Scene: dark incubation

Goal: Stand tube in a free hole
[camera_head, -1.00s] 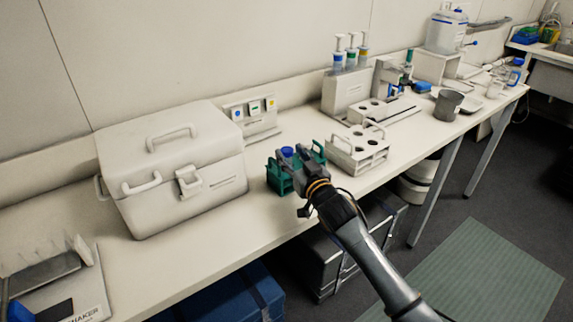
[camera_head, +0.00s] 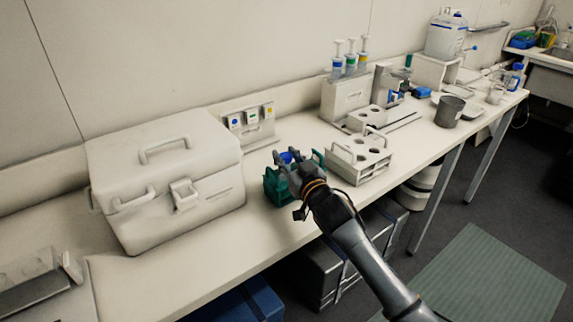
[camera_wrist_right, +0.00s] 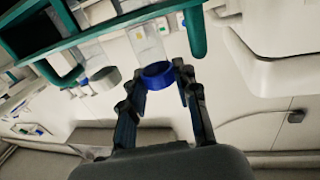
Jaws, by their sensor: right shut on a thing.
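My right gripper (camera_head: 289,164) is over the green rack (camera_head: 274,191) on the bench. It is shut on a clear tube with a blue cap (camera_head: 286,157). In the right wrist view the gripper's fingers (camera_wrist_right: 160,80) sit on both sides of the blue cap (camera_wrist_right: 158,73), and the clear tube body (camera_wrist_right: 146,42) runs up toward the green rack (camera_wrist_right: 125,22). The gripper hides much of the rack in the head view, and I cannot tell whether the tube is in a hole. My left gripper is not in view.
A pale rack with dark round holes (camera_head: 345,170) stands right of the green rack. A large white lidded box (camera_head: 140,215) stands to the left. A wall panel with coloured buttons (camera_head: 250,121) is behind. A grey cup (camera_head: 448,110) stands farther right. The bench front strip is clear.

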